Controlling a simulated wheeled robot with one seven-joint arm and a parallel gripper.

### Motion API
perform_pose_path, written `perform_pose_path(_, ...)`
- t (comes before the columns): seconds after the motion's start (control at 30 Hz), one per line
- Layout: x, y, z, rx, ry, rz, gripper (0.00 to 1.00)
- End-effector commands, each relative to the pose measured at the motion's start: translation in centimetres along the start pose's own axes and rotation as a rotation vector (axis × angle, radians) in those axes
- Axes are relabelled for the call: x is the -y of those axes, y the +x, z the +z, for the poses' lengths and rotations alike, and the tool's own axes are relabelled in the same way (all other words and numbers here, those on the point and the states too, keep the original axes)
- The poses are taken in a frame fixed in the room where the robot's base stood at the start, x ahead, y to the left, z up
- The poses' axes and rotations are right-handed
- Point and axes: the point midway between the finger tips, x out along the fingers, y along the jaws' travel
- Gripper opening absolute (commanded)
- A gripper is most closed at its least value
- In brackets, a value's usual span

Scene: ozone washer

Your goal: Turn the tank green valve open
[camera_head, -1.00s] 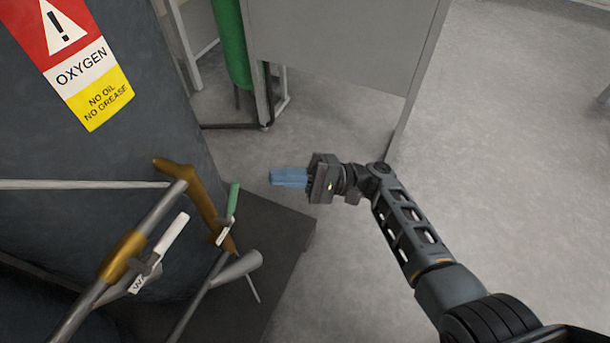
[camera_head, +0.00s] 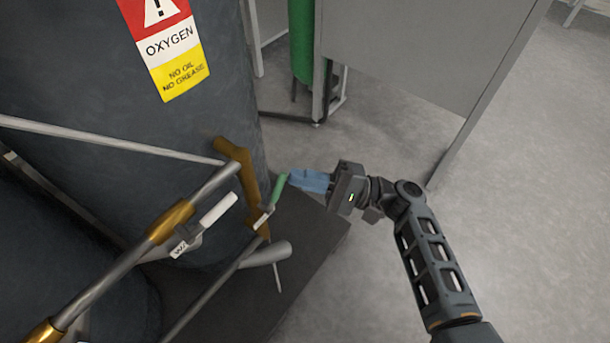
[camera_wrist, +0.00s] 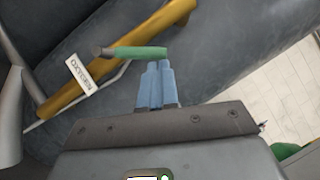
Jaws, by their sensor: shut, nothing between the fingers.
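The green valve handle (camera_head: 279,189) sits on the brass pipe (camera_head: 246,175) beside the dark oxygen tank (camera_head: 190,115). In the wrist view the green handle (camera_wrist: 137,52) lies across the picture just beyond my fingertips, with a white tag (camera_wrist: 80,75) near it. My gripper (camera_head: 296,180) has blue fingers, shut and empty, pointing left at the handle. Its fingertips (camera_wrist: 158,66) appear very close to the handle's right part; I cannot tell whether they touch it.
A white-handled valve (camera_head: 217,209) on a metal pipe stands left of the green one. A grey cone-shaped outlet (camera_head: 266,253) is below. A grey panel (camera_head: 400,50) and a green cylinder (camera_head: 301,40) stand behind. Floor (camera_head: 520,220) on the right is clear.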

Motion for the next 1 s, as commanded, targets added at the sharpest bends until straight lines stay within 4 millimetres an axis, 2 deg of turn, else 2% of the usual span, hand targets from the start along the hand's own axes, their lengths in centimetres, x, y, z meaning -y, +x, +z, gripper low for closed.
perform_pose_path(0.57,0.6,0.6,0.8,0.002,-0.091,0.062,0.0)
perform_pose_path(1.0,1.7,1.9,2.9,0.003,-0.322,0.217,0.0)
